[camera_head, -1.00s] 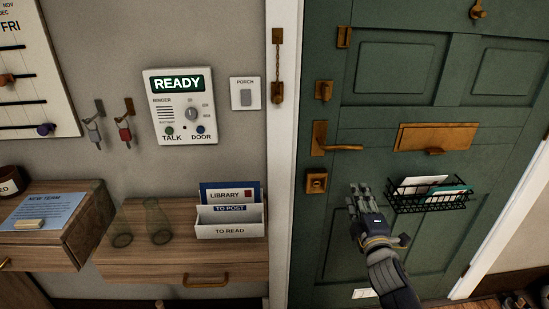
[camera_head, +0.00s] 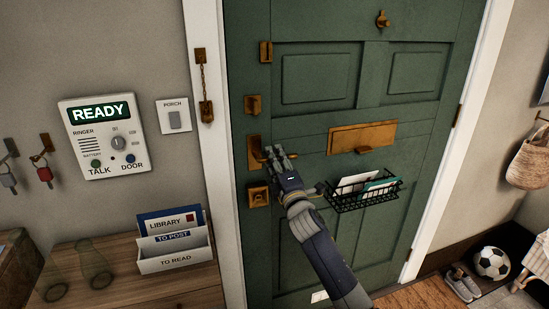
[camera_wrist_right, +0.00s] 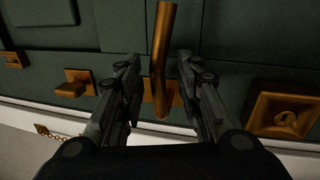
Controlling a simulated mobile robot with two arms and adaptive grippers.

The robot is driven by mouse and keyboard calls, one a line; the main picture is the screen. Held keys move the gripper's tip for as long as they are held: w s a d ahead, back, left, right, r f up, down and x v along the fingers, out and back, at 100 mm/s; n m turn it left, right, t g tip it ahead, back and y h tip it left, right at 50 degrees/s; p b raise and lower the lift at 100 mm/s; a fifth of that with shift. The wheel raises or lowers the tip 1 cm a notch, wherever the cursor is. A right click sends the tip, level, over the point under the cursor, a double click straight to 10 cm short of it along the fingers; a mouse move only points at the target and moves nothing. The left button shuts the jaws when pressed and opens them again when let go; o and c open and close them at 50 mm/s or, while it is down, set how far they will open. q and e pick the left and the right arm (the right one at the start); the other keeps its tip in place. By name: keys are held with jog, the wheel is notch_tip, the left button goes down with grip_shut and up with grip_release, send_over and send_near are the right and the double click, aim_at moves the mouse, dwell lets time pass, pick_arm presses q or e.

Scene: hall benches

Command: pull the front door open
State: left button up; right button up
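The green front door (camera_head: 318,140) stands shut in its white frame. Its brass lever handle (camera_head: 254,153) is on the left side of the door, partly hidden by my right gripper (camera_head: 276,153). In the right wrist view the lever (camera_wrist_right: 165,28) runs between the two fingers of my right gripper (camera_wrist_right: 157,62). The fingers are apart, with a gap on each side of the lever. Below the handle is a brass keyhole lock (camera_head: 258,196), also in the wrist view (camera_wrist_right: 284,117). Above it is a brass latch piece (camera_head: 252,105). My left gripper is out of view.
A door chain (camera_head: 204,85) hangs on the left frame. A wire basket (camera_head: 345,202) with letters is on the door, below a brass mail slot (camera_head: 350,138). A wooden cabinet (camera_head: 125,285) stands left. Shoes (camera_head: 462,284) and a football (camera_head: 491,262) lie right.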

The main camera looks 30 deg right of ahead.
jog(key=shift+w, duration=0.35)
jog(key=shift+c, duration=0.6)
grip_shut()
